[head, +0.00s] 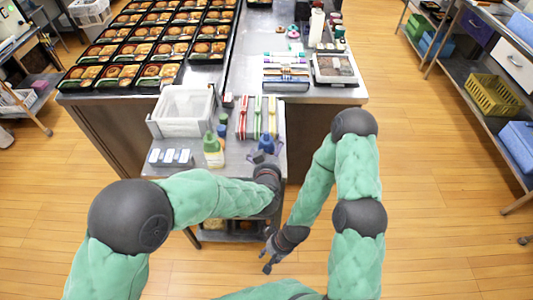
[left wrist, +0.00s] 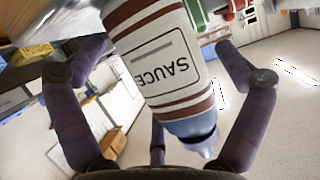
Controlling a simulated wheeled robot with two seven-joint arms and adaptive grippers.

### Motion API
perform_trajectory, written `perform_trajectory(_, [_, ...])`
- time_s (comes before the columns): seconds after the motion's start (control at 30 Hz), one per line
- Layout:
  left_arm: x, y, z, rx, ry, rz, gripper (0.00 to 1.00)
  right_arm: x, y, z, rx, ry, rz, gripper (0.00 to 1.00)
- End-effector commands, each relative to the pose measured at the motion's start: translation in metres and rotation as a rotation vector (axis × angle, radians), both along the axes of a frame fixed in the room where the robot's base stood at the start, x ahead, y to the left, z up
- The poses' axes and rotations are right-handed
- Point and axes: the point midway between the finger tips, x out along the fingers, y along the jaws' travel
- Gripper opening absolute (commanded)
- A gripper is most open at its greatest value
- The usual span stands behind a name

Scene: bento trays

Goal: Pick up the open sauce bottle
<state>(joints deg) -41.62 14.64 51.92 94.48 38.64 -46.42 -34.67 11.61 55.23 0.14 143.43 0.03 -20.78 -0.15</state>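A white sauce bottle with brown bands, a "SAUCE" label and a blue-grey nozzle (left wrist: 190,125) fills the middle of the left wrist view, label upside down. My left gripper (left wrist: 160,80) has its fingers spread on both sides of the bottle, with a visible gap on the right. In the head view my left gripper (head: 263,158) is at the right side of the small table, next to a blue-topped bottle (head: 266,141) whose lower part is hidden. My right gripper (head: 268,254) hangs low in front of the table, empty, its fingers apart.
A yellow bottle with a green cap (head: 213,153) stands left of my left gripper. A white bin (head: 182,128), several small blue-white containers (head: 170,157) and racks of red and green strips (head: 243,120) share the small table. Bento trays (head: 130,51) cover the counter behind.

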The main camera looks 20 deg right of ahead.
Motion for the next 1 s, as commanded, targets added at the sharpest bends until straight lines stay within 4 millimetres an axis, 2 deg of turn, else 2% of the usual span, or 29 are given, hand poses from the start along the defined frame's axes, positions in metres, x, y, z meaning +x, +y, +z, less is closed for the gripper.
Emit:
perform_trajectory(0.03, [0.000, 0.000, 0.000, 0.000, 0.000, 0.000, 0.85, 0.000, 0.000, 0.000, 0.000, 0.000, 0.000, 0.40])
perform_trajectory(0.17, [0.000, 0.000, 0.000, 0.000, 0.000, 0.000, 0.65, 0.000, 0.000, 0.000, 0.000, 0.000, 0.000, 0.40])
perform_trajectory(0.67, [0.000, 0.000, 0.007, -0.002, -0.002, 0.000, 0.65, 0.000, 0.000, 0.004, 0.000, 0.000, 0.000, 0.40])
perform_trajectory(0.9, [0.000, 0.000, 0.036, -0.003, -0.003, 0.001, 0.65, 0.000, 0.000, 0.022, 0.000, 0.000, 0.000, 0.40])
perform_trajectory(1.0, [0.000, 0.015, 0.053, -0.003, -0.004, 0.004, 0.65, 0.000, 0.000, 0.029, 0.000, 0.000, 0.000, 0.40])
